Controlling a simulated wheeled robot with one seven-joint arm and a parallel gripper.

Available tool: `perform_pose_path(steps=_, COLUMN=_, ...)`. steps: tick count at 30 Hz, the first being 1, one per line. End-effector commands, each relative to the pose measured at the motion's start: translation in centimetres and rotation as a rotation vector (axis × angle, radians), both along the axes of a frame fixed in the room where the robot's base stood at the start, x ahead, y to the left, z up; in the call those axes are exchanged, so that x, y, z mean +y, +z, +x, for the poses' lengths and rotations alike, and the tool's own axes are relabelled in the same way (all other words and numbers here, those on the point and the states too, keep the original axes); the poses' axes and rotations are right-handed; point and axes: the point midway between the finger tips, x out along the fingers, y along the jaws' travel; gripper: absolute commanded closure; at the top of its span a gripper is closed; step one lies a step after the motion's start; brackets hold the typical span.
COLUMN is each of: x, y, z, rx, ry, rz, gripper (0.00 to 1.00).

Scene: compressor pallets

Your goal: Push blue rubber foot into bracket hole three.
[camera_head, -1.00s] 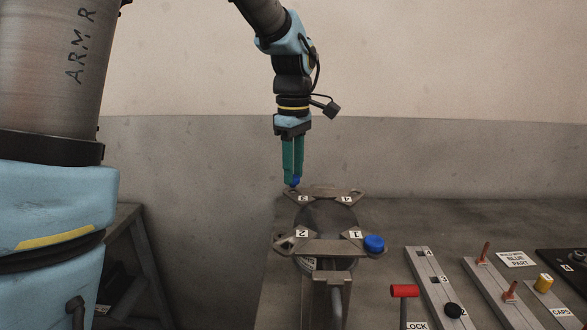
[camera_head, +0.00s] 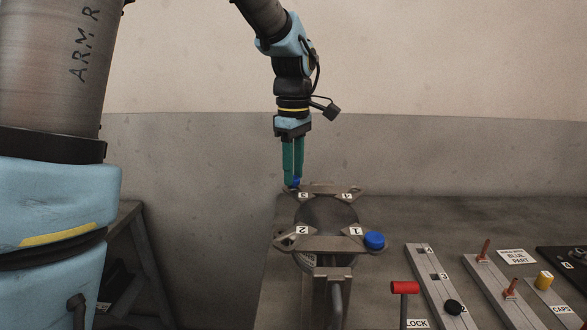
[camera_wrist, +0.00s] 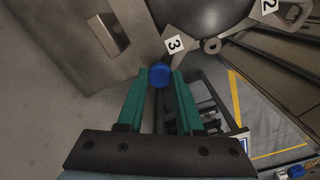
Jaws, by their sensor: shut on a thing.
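My gripper (camera_head: 294,181) points straight down at the far left corner of the bracket (camera_head: 327,188). Its green fingers are shut on a blue rubber foot (camera_wrist: 160,74), which also shows as a small blue patch in the head view (camera_head: 295,182). The foot is at the end of the bracket arm beside label 3 (camera_wrist: 174,44). The fingers and the foot hide hole three, so I cannot tell how far the foot is in. Another blue foot (camera_head: 374,240) sits at the bracket's near right corner, by label 1.
The bracket surrounds a dark round compressor (camera_head: 326,215) on a stand. The space above the bracket is clear.

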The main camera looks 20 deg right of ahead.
Motion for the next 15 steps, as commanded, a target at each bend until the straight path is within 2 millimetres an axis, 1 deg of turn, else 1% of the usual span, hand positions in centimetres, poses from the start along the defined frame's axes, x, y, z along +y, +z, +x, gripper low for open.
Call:
perform_pose_path(steps=13, x=0.01, y=-1.17, z=-0.03, rx=0.001, ry=0.000, rz=0.001, gripper=1.00)
perform_pose_path(steps=14, x=0.01, y=-1.10, z=-0.03, rx=0.001, ry=0.000, rz=0.001, gripper=0.63)
perform_pose_path(steps=15, x=0.00, y=-1.06, z=-0.01, rx=0.000, ry=0.000, rz=0.000, gripper=0.58)
